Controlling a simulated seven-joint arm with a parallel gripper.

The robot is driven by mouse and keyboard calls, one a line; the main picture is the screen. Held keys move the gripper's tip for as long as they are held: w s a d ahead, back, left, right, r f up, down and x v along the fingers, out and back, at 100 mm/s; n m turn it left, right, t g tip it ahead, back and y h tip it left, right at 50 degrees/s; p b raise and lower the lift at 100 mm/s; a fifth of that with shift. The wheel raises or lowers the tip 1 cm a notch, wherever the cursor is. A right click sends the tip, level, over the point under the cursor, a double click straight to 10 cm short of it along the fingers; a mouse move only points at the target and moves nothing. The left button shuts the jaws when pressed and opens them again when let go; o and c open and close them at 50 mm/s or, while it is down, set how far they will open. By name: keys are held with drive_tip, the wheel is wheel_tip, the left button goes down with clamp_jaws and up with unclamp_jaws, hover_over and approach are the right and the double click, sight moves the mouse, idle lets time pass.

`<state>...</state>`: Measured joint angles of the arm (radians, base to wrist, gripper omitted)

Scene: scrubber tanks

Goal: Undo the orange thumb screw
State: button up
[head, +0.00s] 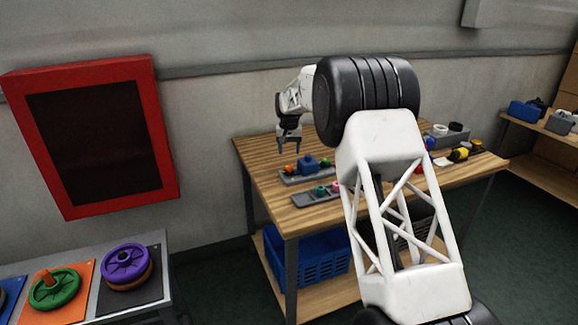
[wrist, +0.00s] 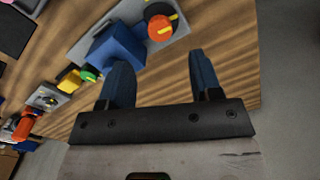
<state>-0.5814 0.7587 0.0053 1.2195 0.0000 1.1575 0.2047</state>
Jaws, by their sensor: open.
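The orange thumb screw (head: 289,168) is at the left end of a grey plate (head: 292,180) on the wooden table, left of a blue block (head: 308,164). In the wrist view the orange thumb screw (wrist: 160,27) has a yellow mark on its top, and a dark round part with another yellow mark adjoins it. The blue block (wrist: 115,48) is beside it. A green knob (head: 325,162) is on the block's other side. My gripper (head: 289,150) is open above the screw's end of the plate. In the wrist view my gripper's fingers (wrist: 162,62) are apart, with nothing between them.
A second grey tray (head: 305,200) with small coloured parts is in front of the plate. A yellow-and-black item (head: 459,155) and other things stand at the table's right. A blue crate (head: 310,262) is on the lower shelf. The table's left end is clear.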

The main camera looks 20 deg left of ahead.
sight(289, 166)
drive_tip(key=shift+f, duration=3.75)
drive_tip(key=c, duration=0.9)
drive_tip(key=shift+c, duration=0.2)
drive_tip(key=shift+r, duration=0.1)
drive_tip(key=shift+n, duration=0.9)
drive_tip(key=o, duration=0.9)
drive_tip(key=shift+o, duration=0.2)
